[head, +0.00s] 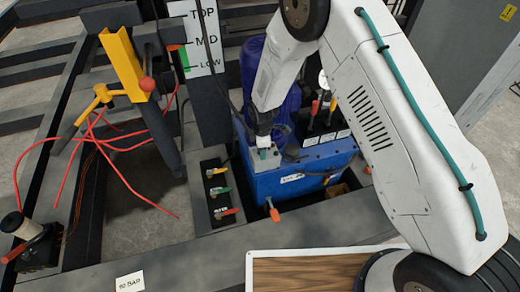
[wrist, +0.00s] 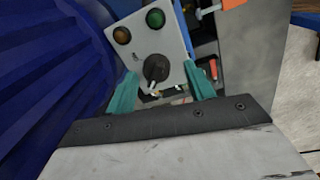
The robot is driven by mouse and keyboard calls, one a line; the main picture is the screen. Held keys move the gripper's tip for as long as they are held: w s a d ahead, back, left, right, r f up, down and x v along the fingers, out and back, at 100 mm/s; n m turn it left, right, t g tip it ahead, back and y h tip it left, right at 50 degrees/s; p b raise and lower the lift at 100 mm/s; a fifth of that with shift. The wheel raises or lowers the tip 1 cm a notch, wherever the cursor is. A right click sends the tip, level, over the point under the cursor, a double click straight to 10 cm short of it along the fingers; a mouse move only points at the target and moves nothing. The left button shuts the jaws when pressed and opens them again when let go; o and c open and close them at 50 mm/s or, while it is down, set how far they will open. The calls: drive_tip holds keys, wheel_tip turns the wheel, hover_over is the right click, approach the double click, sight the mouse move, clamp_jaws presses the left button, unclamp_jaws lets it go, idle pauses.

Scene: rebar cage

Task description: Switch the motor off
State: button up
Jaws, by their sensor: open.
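The motor's grey switch box (wrist: 168,38) is in the upper middle of the wrist view. It carries an amber lamp (wrist: 122,35), a green lamp (wrist: 155,17) and a black rotary knob (wrist: 156,68) with a pale pointer at its lower edge. My gripper (wrist: 162,84) is open, its two teal fingers on either side of the knob; I cannot tell whether they touch it. In the head view my gripper (head: 264,152) points down at the switch box (head: 252,165), hiding its face. The ribbed blue motor (head: 292,108) stands behind; it fills the wrist view's left side (wrist: 50,70).
Several coloured valve handles (head: 221,191) sit on a panel to the left. Red hoses (head: 130,145) lie loose further left. A wood-topped tray (head: 300,252) is in front.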

drive_tip(key=r, duration=0.6)
drive_tip(key=shift+s+r, duration=0.35)
drive_tip(key=shift+r, duration=0.05)
